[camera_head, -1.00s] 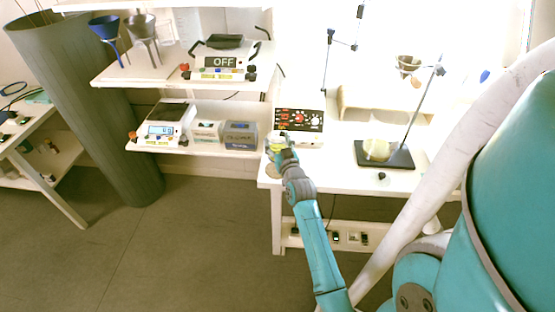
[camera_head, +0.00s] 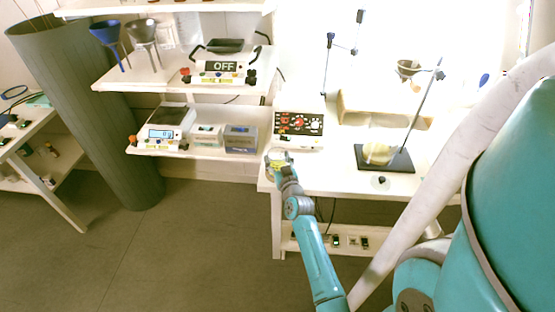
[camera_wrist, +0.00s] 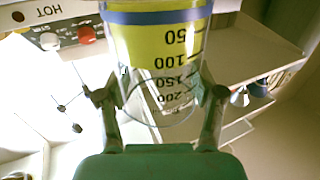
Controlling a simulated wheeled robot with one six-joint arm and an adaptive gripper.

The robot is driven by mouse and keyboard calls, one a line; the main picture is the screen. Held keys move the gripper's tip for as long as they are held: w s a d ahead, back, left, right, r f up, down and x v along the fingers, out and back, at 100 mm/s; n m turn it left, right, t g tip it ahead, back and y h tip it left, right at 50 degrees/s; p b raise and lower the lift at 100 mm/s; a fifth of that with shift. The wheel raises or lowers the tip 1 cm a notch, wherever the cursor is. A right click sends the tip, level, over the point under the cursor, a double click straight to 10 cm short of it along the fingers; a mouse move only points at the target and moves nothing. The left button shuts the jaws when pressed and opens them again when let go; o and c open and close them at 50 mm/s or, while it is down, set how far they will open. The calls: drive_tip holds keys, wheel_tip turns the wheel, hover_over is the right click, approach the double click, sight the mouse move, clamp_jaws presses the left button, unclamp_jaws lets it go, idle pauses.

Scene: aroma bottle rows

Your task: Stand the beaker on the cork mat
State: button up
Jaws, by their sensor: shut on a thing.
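The beaker (camera_wrist: 160,60) is clear, with black volume marks, a blue band and yellow-green contents. My gripper (camera_wrist: 160,100) is shut on it, one finger on each side. The wrist picture is upside down, as the inverted lettering shows, so the beaker appears upright. In the head view the beaker (camera_head: 276,156) is small, in my gripper (camera_head: 281,163) over the left front corner of the white bench. The cork mat seems to be the tan patch by that corner, mostly hidden by beaker and gripper. I cannot tell whether the beaker touches it.
A hotplate with a red-knobbed panel (camera_head: 299,124) stands just behind the beaker. A stand base with a round flask (camera_head: 378,153) is to the right, with a small dark stopper (camera_head: 382,180) before it. Shelves with a scale (camera_head: 166,132) are at left.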

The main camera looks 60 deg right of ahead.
drive_tip(key=o, duration=1.3)
drive_tip(key=s+a+f+n+t+y, duration=0.15)
drive_tip(key=s+a, duration=0.35)
drive_tip(key=a, duration=0.6)
drive_tip(key=s+a+n+y, duration=0.15)
drive_tip(key=s+a, duration=0.35)
drive_tip(key=a, duration=0.5)
drive_tip(key=s+a+f+y, duration=0.1)
drive_tip(key=s+a+y, duration=0.1)
drive_tip(key=s+a, duration=0.65)
drive_tip(key=s+a+r+n+y, duration=0.2)
drive_tip(key=s+a+r, duration=0.1)
drive_tip(key=s+a, duration=0.1)
drive_tip(key=s+a+r+n+y, duration=0.2)
drive_tip(key=s+a+r+y, duration=0.1)
drive_tip(key=a, duration=0.4)
drive_tip(key=s+a+r+n+y, duration=0.2)
drive_tip(key=s+a+r, duration=0.2)
drive_tip(key=s+a, duration=0.1)
drive_tip(key=shift+a+t+y, duration=0.25)
drive_tip(key=shift+a+y, duration=0.05)
drive_tip(key=shift+y, duration=0.1)
